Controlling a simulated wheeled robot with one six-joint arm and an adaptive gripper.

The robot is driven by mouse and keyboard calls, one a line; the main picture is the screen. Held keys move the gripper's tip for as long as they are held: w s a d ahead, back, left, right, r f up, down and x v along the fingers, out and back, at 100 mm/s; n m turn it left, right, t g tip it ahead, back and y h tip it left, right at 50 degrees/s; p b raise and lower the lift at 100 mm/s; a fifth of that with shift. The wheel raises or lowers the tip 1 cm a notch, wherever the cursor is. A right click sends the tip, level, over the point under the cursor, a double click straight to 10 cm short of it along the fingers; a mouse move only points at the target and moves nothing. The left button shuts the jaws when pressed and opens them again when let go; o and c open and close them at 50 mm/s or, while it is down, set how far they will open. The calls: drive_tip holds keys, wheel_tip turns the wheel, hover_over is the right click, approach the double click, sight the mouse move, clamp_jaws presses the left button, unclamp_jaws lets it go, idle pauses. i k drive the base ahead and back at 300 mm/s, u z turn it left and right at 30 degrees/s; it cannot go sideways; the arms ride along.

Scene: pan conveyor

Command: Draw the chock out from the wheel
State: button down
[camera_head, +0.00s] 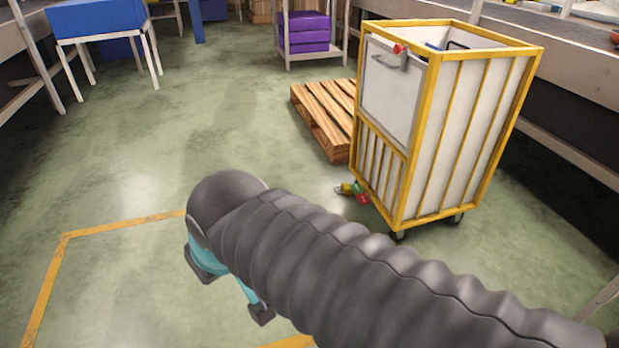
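A cart (478,130) with a yellow frame and white panels stands upright on the floor at the right. Dark wheels (398,236) show under its near side. A small yellow, red and green thing (361,197), which looks like the chock, lies on the floor at the cart's lower left corner. I cannot tell its exact shape or whether it touches the wheel there. My arm, in a dark ribbed sleeve, crosses the lower front of the view, apart from the cart.
A wooden pallet (326,112) lies behind and left of the cart. A bench (580,30) runs along the right side. A blue bin (98,17) on a white stand is at the back left.

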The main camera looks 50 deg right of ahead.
sight(346, 188)
drive_tip(key=z, duration=0.25)
drive_tip(key=i, duration=1.75)
drive_tip(key=z, duration=1.7)
drive_tip(key=i, duration=0.95)
drive_tip(key=z, duration=0.8)
